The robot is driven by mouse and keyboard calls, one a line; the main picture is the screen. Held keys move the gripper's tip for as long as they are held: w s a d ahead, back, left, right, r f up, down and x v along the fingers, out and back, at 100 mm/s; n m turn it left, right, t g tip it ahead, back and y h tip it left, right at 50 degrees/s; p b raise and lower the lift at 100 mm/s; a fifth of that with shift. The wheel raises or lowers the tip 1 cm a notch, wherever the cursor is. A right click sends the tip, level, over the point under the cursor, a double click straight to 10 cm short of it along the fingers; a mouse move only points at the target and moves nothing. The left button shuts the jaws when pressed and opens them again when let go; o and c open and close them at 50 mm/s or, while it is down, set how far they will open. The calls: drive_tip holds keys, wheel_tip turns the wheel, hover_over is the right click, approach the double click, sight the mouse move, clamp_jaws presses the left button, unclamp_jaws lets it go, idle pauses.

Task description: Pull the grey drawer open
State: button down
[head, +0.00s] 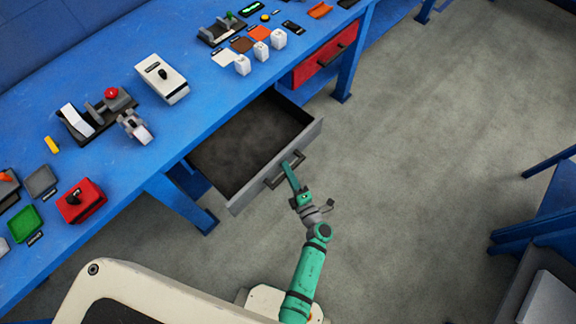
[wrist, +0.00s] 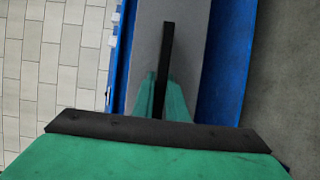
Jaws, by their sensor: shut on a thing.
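The grey drawer (head: 236,198) is pulled well out from under the blue workbench in the head view, and its dark inside looks empty. Its dark bar handle (head: 271,184) is on the front face. My green gripper (head: 290,176) reaches the handle from the front and is shut on it. In the wrist view the handle (wrist: 168,50) runs between the two green fingers (wrist: 160,98), with the grey drawer front (wrist: 200,40) behind it. The fingertips are partly hidden by the handle.
A closed red drawer (head: 312,66) sits further along the bench. The blue bench top (head: 190,122) carries several devices, blocks and small coloured pieces. A blue leg (head: 185,205) stands left of the grey drawer. Grey floor (head: 430,140) on the right is clear.

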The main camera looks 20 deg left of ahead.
drive_tip(key=shift+d, duration=0.2)
drive_tip(key=c, duration=1.8)
unclamp_jaws()
drive_tip(key=shift+o, duration=0.2)
drive_tip(key=shift+a, duration=0.1)
drive_tip(key=shift+s+d, duration=0.15)
drive_tip(key=shift+d, duration=0.15)
drive_tip(key=v, duration=1)
drive_tip(key=shift+s, duration=0.2)
drive_tip(key=shift+w, duration=0.1)
